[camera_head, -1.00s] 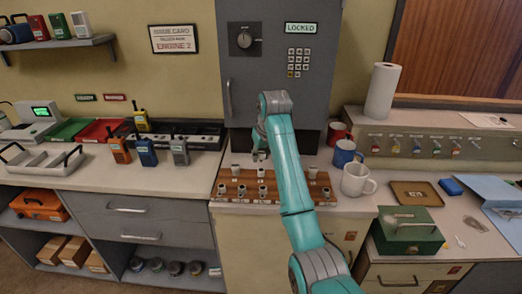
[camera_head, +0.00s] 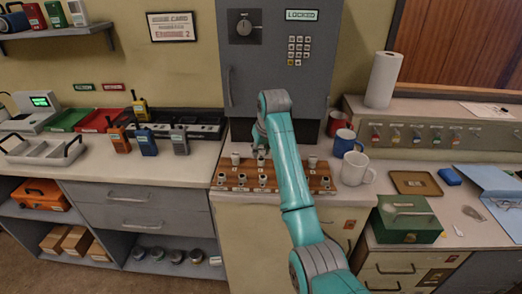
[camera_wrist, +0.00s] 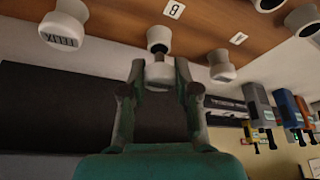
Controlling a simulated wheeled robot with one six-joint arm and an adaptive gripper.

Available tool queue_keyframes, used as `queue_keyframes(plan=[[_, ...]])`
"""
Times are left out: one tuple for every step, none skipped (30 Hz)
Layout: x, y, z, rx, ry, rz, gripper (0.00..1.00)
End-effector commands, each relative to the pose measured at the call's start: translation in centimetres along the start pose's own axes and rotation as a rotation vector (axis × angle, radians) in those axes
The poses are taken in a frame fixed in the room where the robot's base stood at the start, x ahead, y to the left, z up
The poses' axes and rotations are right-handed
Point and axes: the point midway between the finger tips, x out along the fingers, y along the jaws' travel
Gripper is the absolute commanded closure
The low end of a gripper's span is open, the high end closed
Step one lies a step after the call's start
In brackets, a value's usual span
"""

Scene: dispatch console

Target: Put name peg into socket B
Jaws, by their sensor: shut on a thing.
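My gripper (camera_wrist: 160,88) is shut on a white name peg (camera_wrist: 158,74). The peg is at the mouth of a white socket (camera_wrist: 157,36) with a dark opening, on the brown board; I cannot tell whether its tip is inside. A label reading B (camera_wrist: 174,9) is on the board by that socket. The wrist view is upside down. In the head view my gripper (camera_head: 261,150) is low over the back row of the board (camera_head: 288,183), partly hidden by my arm.
A white peg marked FELIX (camera_wrist: 64,32) stands on one side and another white piece (camera_wrist: 222,67) on the other. Mugs (camera_head: 355,169) stand right of the board. Radios (camera_head: 148,142) stand to the left. A grey locked cabinet (camera_head: 275,60) is behind.

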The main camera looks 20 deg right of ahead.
Motion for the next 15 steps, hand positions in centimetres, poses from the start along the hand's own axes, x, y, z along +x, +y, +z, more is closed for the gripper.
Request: queue_keyframes(plan=[[0.00,0.00,0.00,0.000,0.000,0.000,0.86],[0.01,0.00,0.01,0.000,0.000,0.000,0.86],[0.03,0.00,0.02,0.000,0.000,0.000,0.86],[0.05,0.00,0.03,0.000,0.000,0.000,0.86],[0.08,0.00,0.04,0.000,0.000,0.000,0.86],[0.13,0.00,0.06,0.000,0.000,0.000,0.86],[0.17,0.00,0.08,0.000,-0.001,0.000,0.86],[0.22,0.00,0.10,0.000,-0.001,0.000,0.86],[0.28,0.00,0.13,0.000,-0.001,0.000,0.86],[0.33,0.00,0.16,0.000,-0.001,0.000,0.86],[0.38,0.00,0.18,0.000,-0.001,0.000,0.86],[0.44,0.00,0.20,0.000,-0.001,0.000,0.86],[0.49,0.00,0.22,0.000,-0.001,0.000,0.86],[0.54,0.00,0.24,0.000,-0.001,0.000,0.86],[0.60,0.00,0.27,0.000,-0.001,0.000,0.86]])
